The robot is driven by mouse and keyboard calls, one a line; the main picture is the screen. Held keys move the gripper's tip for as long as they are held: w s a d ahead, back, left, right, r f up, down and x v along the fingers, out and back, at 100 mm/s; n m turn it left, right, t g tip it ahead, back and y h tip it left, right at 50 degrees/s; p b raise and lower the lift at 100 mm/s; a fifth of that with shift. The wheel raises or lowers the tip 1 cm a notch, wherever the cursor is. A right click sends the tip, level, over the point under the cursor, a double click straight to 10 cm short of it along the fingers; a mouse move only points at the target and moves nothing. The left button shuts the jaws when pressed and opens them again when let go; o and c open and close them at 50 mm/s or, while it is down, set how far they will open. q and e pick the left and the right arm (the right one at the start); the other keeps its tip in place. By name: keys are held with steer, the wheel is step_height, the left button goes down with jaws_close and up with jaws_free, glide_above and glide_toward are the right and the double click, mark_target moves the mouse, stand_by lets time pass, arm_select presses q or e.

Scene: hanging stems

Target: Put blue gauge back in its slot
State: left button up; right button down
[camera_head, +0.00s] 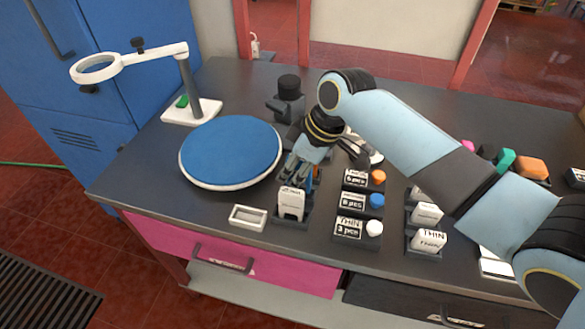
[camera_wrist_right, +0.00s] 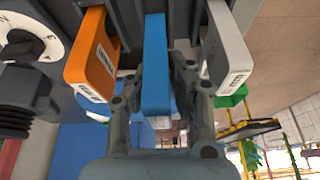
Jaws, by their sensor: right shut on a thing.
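My right gripper (camera_head: 297,173) reaches down over a small dark rack (camera_head: 291,224) near the table's front. In the wrist view it is shut on the blue gauge (camera_wrist_right: 155,62), a flat blue bar lying between the two fingers. The bar's far end is in line with the dark rack, between an orange gauge (camera_wrist_right: 92,58) and a light grey gauge (camera_wrist_right: 228,48). I cannot tell how deep it sits in its slot. My left gripper is not in view.
A round blue-topped disc (camera_head: 230,151) lies left of the rack, with a magnifier stand (camera_head: 190,90) behind. A small white tray (camera_head: 248,217) is at the front. Label blocks (camera_head: 351,201) with coloured knobs stand close on the right. The front-left tabletop is clear.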

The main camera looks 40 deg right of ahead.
steer(key=shift+f+b, duration=0.55)
steer(key=shift+f, duration=0.75)
steer(key=c, duration=1.1)
jaws_free()
steer(key=shift+c, duration=0.2)
steer(key=shift+d+r, duration=0.1)
steer(key=shift+r, duration=0.1)
steer(key=v, duration=1.1)
steer(key=shift+s+r, duration=0.15)
steer(key=shift+r, duration=0.1)
